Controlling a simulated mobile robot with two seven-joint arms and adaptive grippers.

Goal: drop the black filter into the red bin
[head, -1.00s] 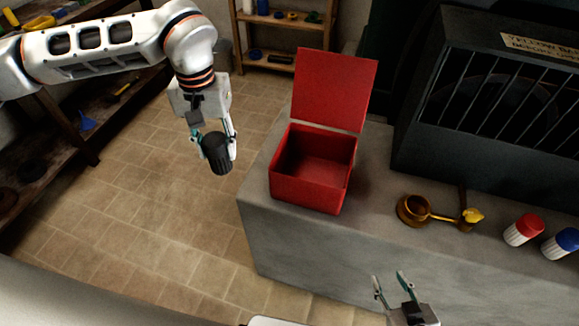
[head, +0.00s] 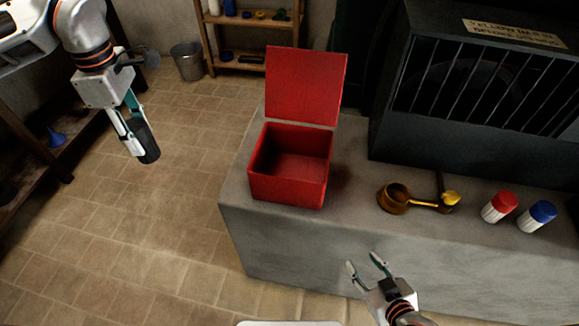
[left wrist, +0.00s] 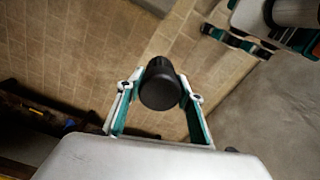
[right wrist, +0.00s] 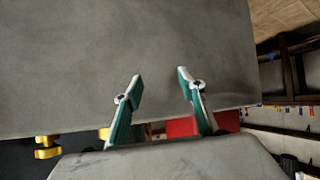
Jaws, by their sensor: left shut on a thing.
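The black filter (head: 146,146) is a dark cylinder held in my left gripper (head: 134,136), over the tiled floor at the left of the head view. In the left wrist view the filter (left wrist: 161,86) sits between the two fingers, end toward the camera. The red bin (head: 289,190) stands on the grey counter with its lid (head: 306,86) raised and its inside looking empty. The left gripper is well to the left of the bin, apart from it. My right gripper (head: 364,268) is open and empty in front of the counter; its spread fingers show in the right wrist view (right wrist: 160,92).
On the grey counter (head: 350,225), right of the bin, are a brass scoop (head: 394,198), a red-capped jar (head: 499,207) and a blue-capped jar (head: 537,216). A dark barred machine (head: 480,140) stands behind. A metal bucket (head: 187,62) and shelf (head: 250,68) are at the back.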

